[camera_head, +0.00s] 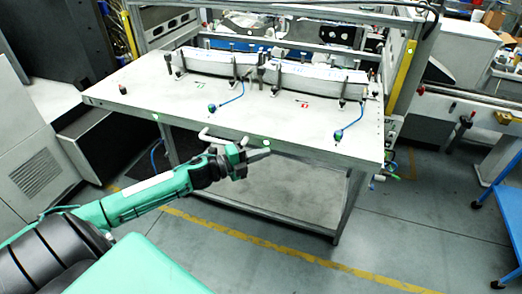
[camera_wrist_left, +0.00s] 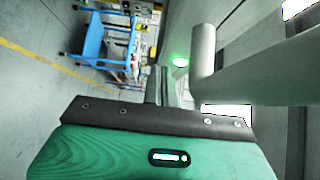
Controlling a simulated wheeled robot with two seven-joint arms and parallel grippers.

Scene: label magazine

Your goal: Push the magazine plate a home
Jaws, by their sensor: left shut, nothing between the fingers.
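The magazine plate (camera_head: 150,92) is a wide, light grey plate on a metal frame in the head view. A pale bar handle (camera_head: 216,137) sticks out from its front edge; a thick grey tube, likely this handle, fills the right of the left wrist view (camera_wrist_left: 203,62). My left gripper (camera_head: 264,152) is shut and empty, just below the front edge and beside the handle. In the left wrist view its fingers (camera_wrist_left: 163,86) are together, close to the tube; I cannot tell whether they touch. My right gripper is not in view.
Two long white label stacks (camera_head: 310,80) stand between posts along the plate's back. Blue hoses (camera_head: 233,98) lie on top. A yellow post (camera_head: 403,72) stands at the back right, a blue cart (camera_head: 510,200) at the far right. The floor (camera_head: 420,225) in front is clear.

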